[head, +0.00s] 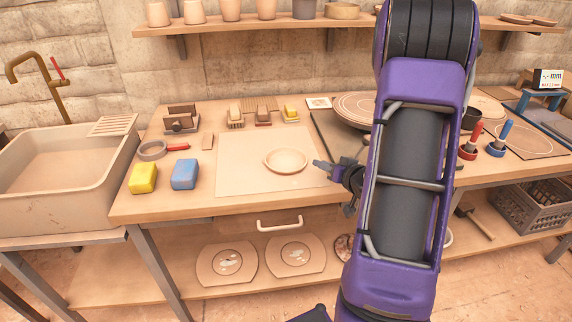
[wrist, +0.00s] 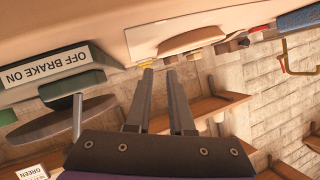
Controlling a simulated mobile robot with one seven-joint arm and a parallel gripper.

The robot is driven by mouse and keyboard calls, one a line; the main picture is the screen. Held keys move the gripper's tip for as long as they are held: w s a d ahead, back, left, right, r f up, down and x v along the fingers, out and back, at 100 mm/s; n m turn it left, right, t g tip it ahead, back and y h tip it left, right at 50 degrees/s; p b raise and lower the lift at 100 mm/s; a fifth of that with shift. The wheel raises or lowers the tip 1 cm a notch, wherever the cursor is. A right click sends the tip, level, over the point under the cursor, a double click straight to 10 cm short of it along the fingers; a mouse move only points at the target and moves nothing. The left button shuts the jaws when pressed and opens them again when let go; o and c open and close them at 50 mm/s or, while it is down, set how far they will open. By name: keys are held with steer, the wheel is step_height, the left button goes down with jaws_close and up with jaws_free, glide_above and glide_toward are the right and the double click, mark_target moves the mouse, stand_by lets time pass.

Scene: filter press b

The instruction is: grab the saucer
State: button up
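The saucer (head: 286,160) is a small, round, shallow tan dish. It sits on the pale board (head: 235,180) in the middle of the workbench. My gripper (head: 322,165) is just to the right of the saucer in the head view, low over the bench and apparently apart from it. My arm hides part of the gripper. In the wrist view, the two dark fingers (wrist: 159,76) stand apart with nothing between them. A tan, dish-like shape beyond the fingertips appears to be the saucer (wrist: 190,41), seen nearly edge-on.
A yellow block (head: 143,178) and a blue block (head: 185,174) lie left of the board. A round wheel (head: 352,108) stands behind my gripper. Red-handled (head: 471,143) and blue-handled (head: 500,139) tools are at the right. The board around the saucer is clear.

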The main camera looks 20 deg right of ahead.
mark_target(306, 157)
steer(key=x, duration=0.8)
steer(key=shift+w+b, duration=0.35)
steer(key=shift+w, duration=0.05)
jaws_close()
steer(key=shift+s+a+f, duration=0.1)
steer(key=shift+a+f, duration=0.05)
stand_by(0.8)
